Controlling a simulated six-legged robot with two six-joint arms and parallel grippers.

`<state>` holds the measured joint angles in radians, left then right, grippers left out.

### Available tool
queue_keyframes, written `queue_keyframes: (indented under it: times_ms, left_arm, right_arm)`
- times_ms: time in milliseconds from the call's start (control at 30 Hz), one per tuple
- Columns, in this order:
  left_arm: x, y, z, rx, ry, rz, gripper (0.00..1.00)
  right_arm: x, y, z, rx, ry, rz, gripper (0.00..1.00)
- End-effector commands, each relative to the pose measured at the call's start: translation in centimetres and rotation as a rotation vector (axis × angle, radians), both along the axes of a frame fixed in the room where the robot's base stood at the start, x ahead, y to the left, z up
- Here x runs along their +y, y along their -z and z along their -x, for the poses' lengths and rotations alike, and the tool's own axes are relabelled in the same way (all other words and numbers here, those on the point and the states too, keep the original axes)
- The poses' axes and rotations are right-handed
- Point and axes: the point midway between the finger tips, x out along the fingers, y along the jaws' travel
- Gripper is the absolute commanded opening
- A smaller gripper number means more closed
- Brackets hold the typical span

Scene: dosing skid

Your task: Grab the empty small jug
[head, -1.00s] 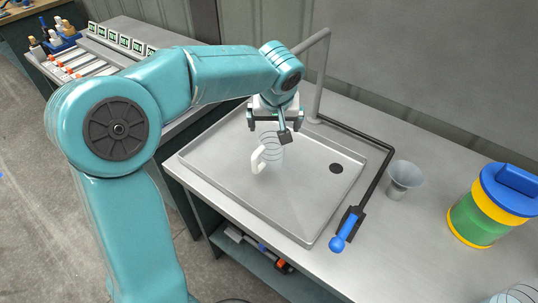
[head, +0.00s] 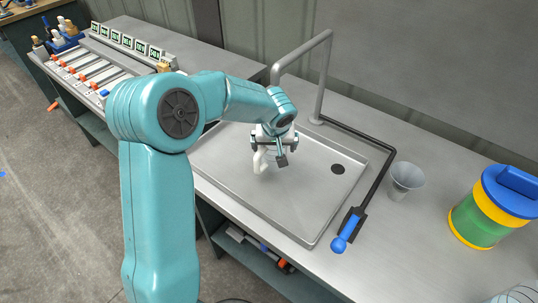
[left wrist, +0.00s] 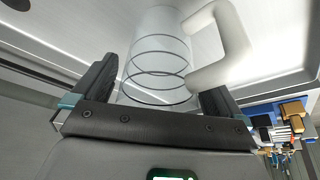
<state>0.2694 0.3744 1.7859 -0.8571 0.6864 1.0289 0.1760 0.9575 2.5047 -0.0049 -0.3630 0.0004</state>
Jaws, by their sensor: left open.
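The small jug (left wrist: 160,62) is clear, with dark rings and a thick white handle; no contents show in it. It stands in the shallow metal sink tray (head: 300,215). In the head view its handle (head: 259,162) shows below my left gripper (head: 273,147), which hides most of the body. My left gripper is open, with one dark finger on each side of the jug in the left wrist view (left wrist: 158,88). Whether either finger touches it I cannot tell. The handle sticks out beyond the right finger there. My right gripper is not in view.
A grey tap pipe (head: 325,72) rises behind the tray. Part of a clear ringed vessel (head: 520,292) shows at the bottom right corner.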

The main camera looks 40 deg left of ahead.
Motion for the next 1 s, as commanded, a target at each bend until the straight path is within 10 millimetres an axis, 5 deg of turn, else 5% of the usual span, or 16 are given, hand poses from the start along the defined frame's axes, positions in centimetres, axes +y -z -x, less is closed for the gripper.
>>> queue_keyframes:
  times_ms: [33,200,567,1000]
  left_arm:
    - [0.0,0.0,0.0,0.000,0.000,0.000,1.00]
    - [0.0,0.0,0.0,0.000,0.000,0.000,0.52]
    - [0.0,-0.3,0.0,-0.001,0.000,-0.001,0.52]
    - [0.4,-3.1,-0.1,-0.002,0.002,-0.001,0.52]
  right_arm:
    - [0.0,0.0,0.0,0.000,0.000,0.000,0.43]
    - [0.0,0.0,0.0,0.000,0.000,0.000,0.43]
    - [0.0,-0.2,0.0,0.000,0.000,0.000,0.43]
    - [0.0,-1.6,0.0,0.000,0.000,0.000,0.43]
